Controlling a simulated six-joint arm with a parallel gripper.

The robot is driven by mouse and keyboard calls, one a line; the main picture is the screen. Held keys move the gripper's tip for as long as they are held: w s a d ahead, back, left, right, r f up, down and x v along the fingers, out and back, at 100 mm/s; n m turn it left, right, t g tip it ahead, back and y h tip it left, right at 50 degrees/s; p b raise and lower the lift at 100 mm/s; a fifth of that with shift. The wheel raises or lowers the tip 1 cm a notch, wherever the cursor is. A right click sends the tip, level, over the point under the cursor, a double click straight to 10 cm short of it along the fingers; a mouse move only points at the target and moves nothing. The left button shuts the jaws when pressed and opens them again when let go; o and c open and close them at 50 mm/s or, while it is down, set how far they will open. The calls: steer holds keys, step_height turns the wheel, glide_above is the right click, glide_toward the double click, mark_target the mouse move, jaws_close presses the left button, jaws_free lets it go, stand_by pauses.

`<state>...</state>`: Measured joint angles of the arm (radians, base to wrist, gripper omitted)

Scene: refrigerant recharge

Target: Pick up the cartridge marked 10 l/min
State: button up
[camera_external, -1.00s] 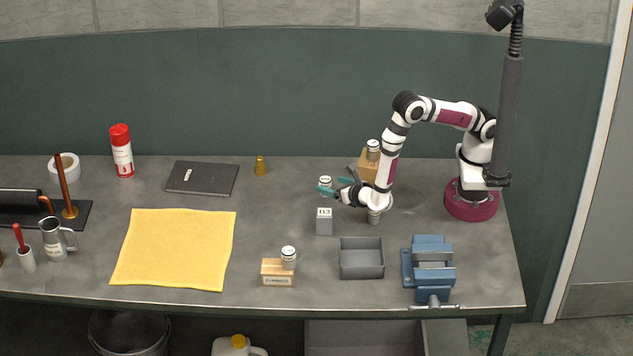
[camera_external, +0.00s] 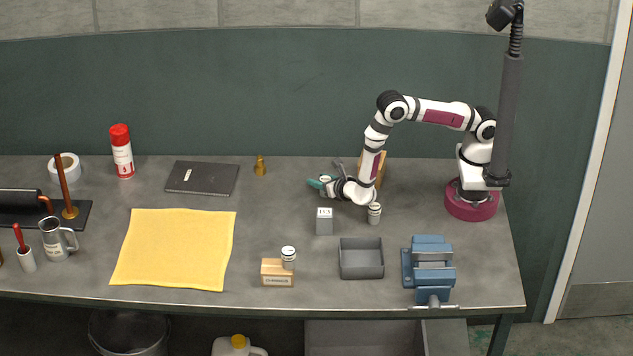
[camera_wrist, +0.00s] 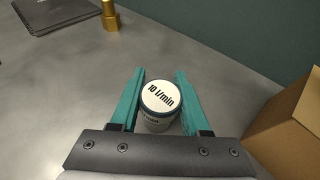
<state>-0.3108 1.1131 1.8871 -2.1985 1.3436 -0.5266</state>
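The cartridge marked 10 l/min (camera_wrist: 158,97) has a white top with black lettering and stands upright on the table in the wrist view. My gripper (camera_wrist: 160,85) is open, with one teal finger on each side of the cartridge. A small gap shows at the left finger; whether the right finger touches cannot be told. In the external view my gripper (camera_external: 322,184) is low over the table, and the cartridge is mostly hidden by it.
A wooden block (camera_wrist: 285,125) stands close on the right in the wrist view. A grey block (camera_external: 324,222) is just in front of my gripper. A grey tray (camera_external: 361,262) and blue vise (camera_external: 430,268) are nearer the front. A brass fitting (camera_external: 260,166) stands behind left.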

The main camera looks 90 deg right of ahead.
jaws_close()
steer(key=shift+r, duration=0.1)
